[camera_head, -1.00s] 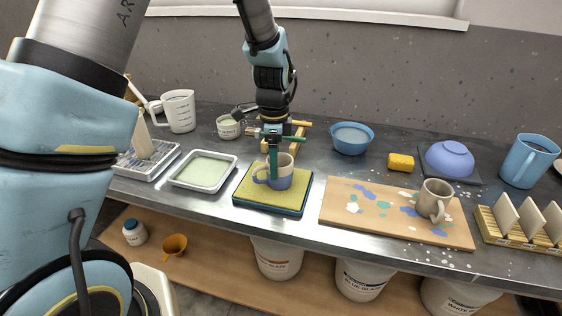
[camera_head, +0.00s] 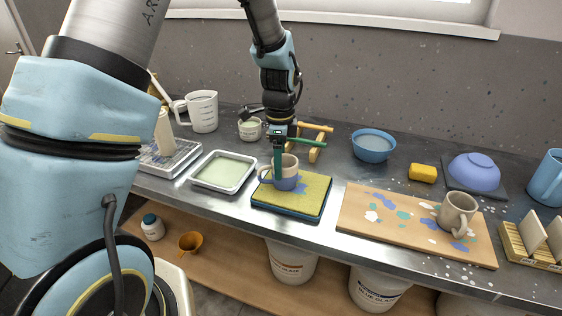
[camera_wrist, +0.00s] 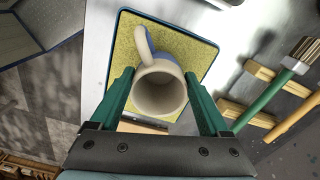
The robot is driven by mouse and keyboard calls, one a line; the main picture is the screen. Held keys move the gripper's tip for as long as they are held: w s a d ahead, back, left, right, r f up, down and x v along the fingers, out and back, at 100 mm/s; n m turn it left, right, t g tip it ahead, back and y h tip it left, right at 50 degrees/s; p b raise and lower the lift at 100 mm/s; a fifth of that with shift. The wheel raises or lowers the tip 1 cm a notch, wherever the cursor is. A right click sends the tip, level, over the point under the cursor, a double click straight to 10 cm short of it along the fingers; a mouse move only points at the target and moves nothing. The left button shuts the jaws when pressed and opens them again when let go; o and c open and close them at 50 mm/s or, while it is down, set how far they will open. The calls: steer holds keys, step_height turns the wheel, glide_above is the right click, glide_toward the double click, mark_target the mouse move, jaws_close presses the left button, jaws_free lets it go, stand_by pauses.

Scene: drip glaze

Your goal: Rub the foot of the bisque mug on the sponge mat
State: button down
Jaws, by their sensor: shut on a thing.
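The mug (camera_head: 289,175), cream above and blue on its lower part, stands upright on the yellow sponge mat (camera_head: 318,190) in its blue tray. It is over the mat's left back part, and its foot seems to touch the mat. My gripper (camera_head: 279,165) comes from above and is shut on the mug's wall. In the wrist view I look down into the empty mug (camera_wrist: 159,94) between the green fingers, its handle toward the top left. The foot's underside is hidden.
A glaze tray (camera_head: 224,172) lies left of the mat. A paint-marked board (camera_head: 385,226) with a beige mug (camera_head: 457,213) lies to the right. Brushes on a wooden rest (camera_head: 317,143), a small pot (camera_head: 250,129) and a blue bowl (camera_head: 374,146) stand behind.

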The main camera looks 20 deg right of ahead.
steer(key=shift+w+a, duration=0.4)
steer(key=shift+r, duration=0.1)
step_height(320, 180, up, 7)
steer(key=p, duration=0.5)
steer(key=shift+p, duration=0.3)
